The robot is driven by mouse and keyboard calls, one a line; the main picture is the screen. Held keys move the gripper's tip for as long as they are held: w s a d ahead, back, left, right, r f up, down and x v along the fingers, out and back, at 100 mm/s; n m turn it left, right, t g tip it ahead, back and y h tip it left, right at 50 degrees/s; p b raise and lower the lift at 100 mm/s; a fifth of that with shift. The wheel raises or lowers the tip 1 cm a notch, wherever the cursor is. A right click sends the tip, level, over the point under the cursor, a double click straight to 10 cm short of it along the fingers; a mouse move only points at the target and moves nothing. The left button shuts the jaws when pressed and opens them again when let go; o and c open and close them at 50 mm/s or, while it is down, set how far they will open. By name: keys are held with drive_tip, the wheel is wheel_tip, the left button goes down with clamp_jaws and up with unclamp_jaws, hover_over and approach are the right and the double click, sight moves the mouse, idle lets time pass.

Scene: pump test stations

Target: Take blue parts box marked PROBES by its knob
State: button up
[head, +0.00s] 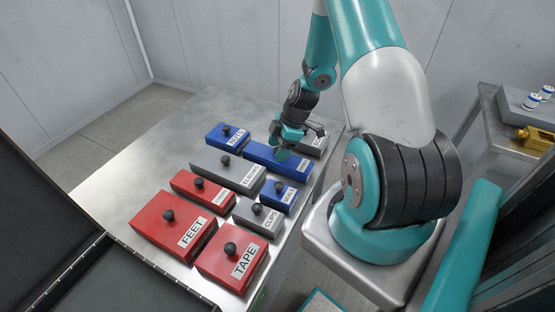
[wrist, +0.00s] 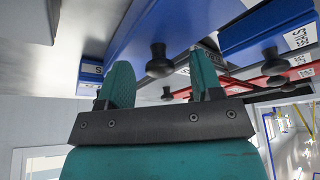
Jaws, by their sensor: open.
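A long blue box (head: 258,154) lies on the metal table under my gripper (head: 279,146). Its label at the right end is too small to read surely, so I cannot confirm PROBES. In the head view my gripper hides its knob. In the wrist view the long blue box (wrist: 150,25) shows a black knob (wrist: 158,60), lined up between the fingertips of my gripper (wrist: 160,72). The fingers are open, one on each side of the knob in the picture. Whether they are level with it I cannot tell.
A smaller blue box (head: 222,137) is behind left, and a blue box (head: 277,200) is in front. A grey box (head: 225,170) lies close alongside. Grey and red boxes, including FEET (head: 160,229) and TAPE (head: 222,266), fill the front. The table's left side is bare.

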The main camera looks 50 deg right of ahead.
clamp_jaws()
drive_tip(key=shift+r, duration=0.15)
